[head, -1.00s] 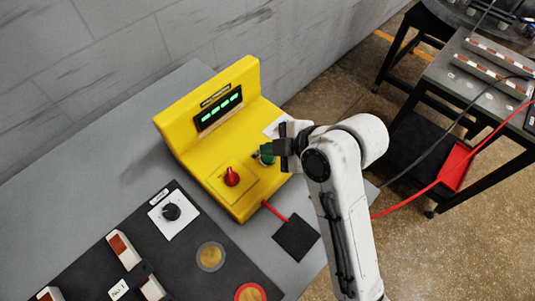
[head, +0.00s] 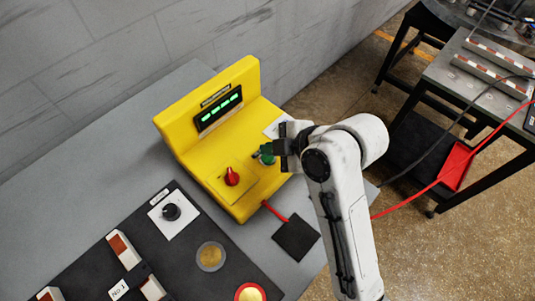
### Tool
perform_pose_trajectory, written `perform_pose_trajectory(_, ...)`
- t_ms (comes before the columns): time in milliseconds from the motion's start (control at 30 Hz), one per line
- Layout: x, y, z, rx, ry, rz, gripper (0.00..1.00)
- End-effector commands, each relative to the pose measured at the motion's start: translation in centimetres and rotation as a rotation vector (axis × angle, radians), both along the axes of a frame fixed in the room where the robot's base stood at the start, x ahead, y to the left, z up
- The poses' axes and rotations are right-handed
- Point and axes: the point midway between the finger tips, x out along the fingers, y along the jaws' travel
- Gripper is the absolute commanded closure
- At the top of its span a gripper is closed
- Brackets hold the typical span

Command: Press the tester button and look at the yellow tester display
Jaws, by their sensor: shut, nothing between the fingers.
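The yellow tester (head: 176,125) stands on the grey table. Its dark display (head: 219,109) shows a row of green lit marks that look like dashes, too small to read surely. A red knob (head: 232,176) sits on its front panel. A green button (head: 267,152) is on the right part of the tester, partly hidden by my gripper. My gripper (head: 281,150) is at this green button, shut and empty. I cannot tell whether it touches or presses the button.
A dark board (head: 188,245) with a black dial (head: 171,211), red-and-white blocks and round discs lies in front of the tester. A black pad (head: 296,238) lies at the table's right edge. A red cable (head: 410,200) leads to a red tray (head: 457,166) by another table (head: 462,75).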

Motion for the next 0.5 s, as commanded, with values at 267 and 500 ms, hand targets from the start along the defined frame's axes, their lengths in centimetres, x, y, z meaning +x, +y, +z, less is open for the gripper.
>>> perform_pose_trajectory(267,-0.01,0.00,-0.28,0.000,0.000,0.000,1.00)
perform_pose_trajectory(500,-0.03,-0.01,-0.87,0.000,0.001,-0.001,1.00)
